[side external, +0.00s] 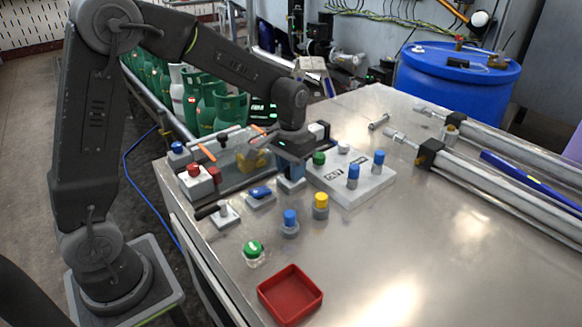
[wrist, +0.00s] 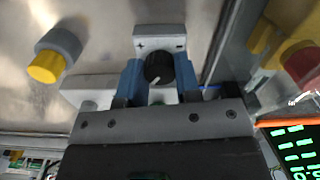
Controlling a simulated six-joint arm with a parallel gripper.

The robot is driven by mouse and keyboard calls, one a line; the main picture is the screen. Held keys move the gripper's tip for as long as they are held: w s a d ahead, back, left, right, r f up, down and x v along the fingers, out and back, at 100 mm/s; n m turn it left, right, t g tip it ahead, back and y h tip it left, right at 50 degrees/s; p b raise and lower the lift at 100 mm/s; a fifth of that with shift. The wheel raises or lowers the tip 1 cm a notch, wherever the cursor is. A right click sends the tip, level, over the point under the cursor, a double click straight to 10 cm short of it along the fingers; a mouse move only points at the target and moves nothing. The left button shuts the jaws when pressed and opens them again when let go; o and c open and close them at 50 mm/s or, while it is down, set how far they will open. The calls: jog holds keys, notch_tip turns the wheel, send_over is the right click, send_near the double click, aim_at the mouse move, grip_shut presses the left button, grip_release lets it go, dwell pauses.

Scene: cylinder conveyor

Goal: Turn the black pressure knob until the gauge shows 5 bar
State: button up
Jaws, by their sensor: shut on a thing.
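The black pressure knob (wrist: 158,67) shows in the wrist view on a light grey plate (wrist: 160,44) with plus and minus marks. A pale pointer line is on its face. My gripper (wrist: 159,76) has its two blue fingers on either side of the knob and is shut on it. In the side view my gripper (side external: 291,173) points down over the plate (side external: 291,186), and the knob is hidden there. A pressure gauge cannot be made out in either view. A dark panel with green lit figures (wrist: 295,150) is cut off at the wrist view's right edge; I cannot read a pressure from it.
A panel with blue and green knobs (side external: 372,183) stands right of my gripper. A blue switch (side external: 261,192), a yellow-topped button (side external: 320,205) and a blue-topped button (side external: 290,221) are close by. A red tray (side external: 290,294) lies in front.

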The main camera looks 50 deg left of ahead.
jog(key=o, duration=0.9)
notch_tip(320, 180, up, 14)
jog(key=shift+f, duration=0.1)
dwell(0.4)
jog(key=shift+s+d+f+m+t, duration=0.35)
jog(key=shift+s+d+t, duration=0.45)
jog(key=shift+s, duration=2.55)
jog(key=shift+s+d+f+m+t, duration=0.4)
jog(key=shift+s+t, duration=0.65)
jog(key=shift+s, duration=2.3)
jog(key=shift+s+d+f+m+t, duration=0.2)
jog(key=shift+s+d+t, duration=0.65)
jog(key=shift+s, duration=2.5)
jog(key=shift+a, duration=0.1)
